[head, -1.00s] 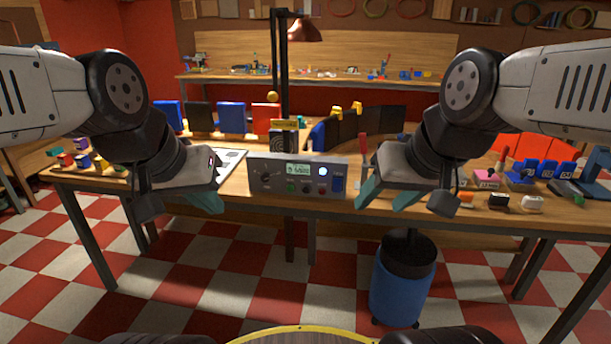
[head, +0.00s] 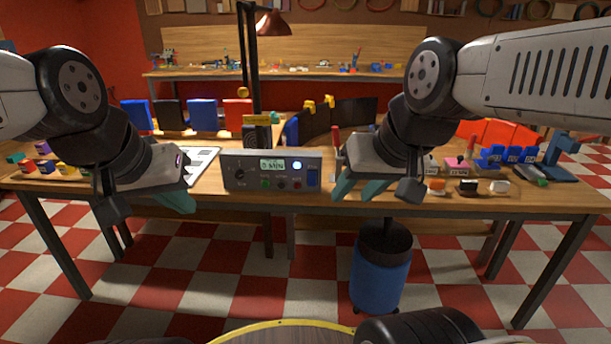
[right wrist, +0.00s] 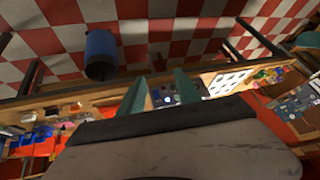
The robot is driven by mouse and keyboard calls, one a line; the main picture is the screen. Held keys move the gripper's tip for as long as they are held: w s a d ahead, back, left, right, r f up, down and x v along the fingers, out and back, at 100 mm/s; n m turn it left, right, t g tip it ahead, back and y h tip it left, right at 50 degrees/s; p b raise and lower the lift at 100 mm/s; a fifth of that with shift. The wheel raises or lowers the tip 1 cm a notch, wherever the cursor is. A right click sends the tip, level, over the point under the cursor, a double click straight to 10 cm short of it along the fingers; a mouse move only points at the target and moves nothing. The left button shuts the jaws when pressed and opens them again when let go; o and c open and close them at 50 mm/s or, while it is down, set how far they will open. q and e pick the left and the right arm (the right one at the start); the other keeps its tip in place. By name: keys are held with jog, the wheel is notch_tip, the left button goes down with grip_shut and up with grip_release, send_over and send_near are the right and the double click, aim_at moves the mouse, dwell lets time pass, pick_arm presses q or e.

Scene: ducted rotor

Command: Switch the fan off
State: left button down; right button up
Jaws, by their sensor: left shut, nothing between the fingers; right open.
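A grey control box (head: 230,180) stands at the table's front edge in the middle of the head view. Its face has a small lit display (head: 272,165), a dark knob (head: 240,173), green and red buttons, a glowing white-blue light (head: 297,166) and a blue switch (head: 313,177). Part of the box also shows between the fingers in the right wrist view (right wrist: 185,92). My left gripper (head: 180,201) is shut and empty, left of the box and apart from it. My right gripper (head: 358,188) is open and empty, just right of the box. A fan rotor is not clearly distinguishable.
A dark post (head: 249,75) with a yellow label (head: 256,119) rises behind the box. Coloured bins stand behind on the left. Small blocks and blue parts (head: 492,155) lie on the right of the table (head: 400,208). A blue bin (head: 381,280) stands on the floor below.

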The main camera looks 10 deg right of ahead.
grip_shut()
dwell(1.4)
